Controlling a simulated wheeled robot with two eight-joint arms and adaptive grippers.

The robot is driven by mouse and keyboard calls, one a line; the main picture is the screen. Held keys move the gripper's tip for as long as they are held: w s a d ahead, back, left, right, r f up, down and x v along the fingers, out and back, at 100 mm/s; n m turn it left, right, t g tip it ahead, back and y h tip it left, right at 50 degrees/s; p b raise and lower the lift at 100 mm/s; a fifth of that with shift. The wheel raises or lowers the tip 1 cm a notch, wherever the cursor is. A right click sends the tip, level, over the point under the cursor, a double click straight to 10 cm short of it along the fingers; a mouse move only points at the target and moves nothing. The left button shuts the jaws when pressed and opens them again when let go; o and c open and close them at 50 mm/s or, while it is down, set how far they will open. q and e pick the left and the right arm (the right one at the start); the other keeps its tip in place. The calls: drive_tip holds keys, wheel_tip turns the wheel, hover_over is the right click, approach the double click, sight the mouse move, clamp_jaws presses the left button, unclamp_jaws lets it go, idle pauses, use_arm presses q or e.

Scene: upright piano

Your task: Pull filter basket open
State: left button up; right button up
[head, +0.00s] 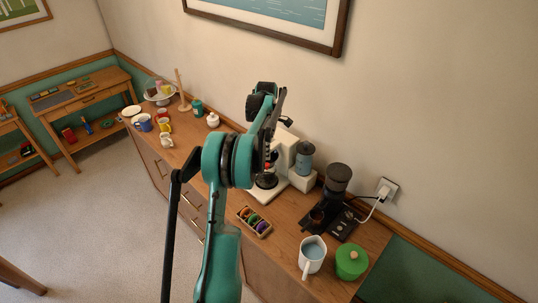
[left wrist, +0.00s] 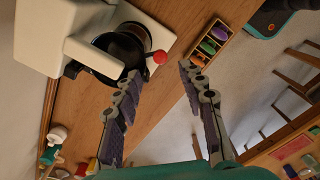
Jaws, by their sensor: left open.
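The white coffee maker (head: 284,152) stands on the wooden sideboard, partly hidden behind my left arm in the head view. In the left wrist view its white body (left wrist: 75,40) fills the upper left. The black round filter basket (left wrist: 118,48) sits at its front, with a red knob (left wrist: 160,57) sticking out. My left gripper (left wrist: 158,80) is open and empty. Its left finger is close to the basket and knob; I cannot tell whether it touches. The knob lies just above the gap between the fingertips in that view. My right gripper is not in view.
A small tray of coloured items (head: 254,222) lies in front of the coffee maker. A black grinder (head: 337,180), a white pitcher (head: 312,256) and a green canister (head: 351,262) stand to the right. Mugs (head: 142,123) stand at the left.

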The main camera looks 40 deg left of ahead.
sight(267, 164)
use_arm(q)
wheel_tip(267, 164, down, 7)
drive_tip(key=shift+r, duration=0.1)
idle(0.3)
clamp_jaws()
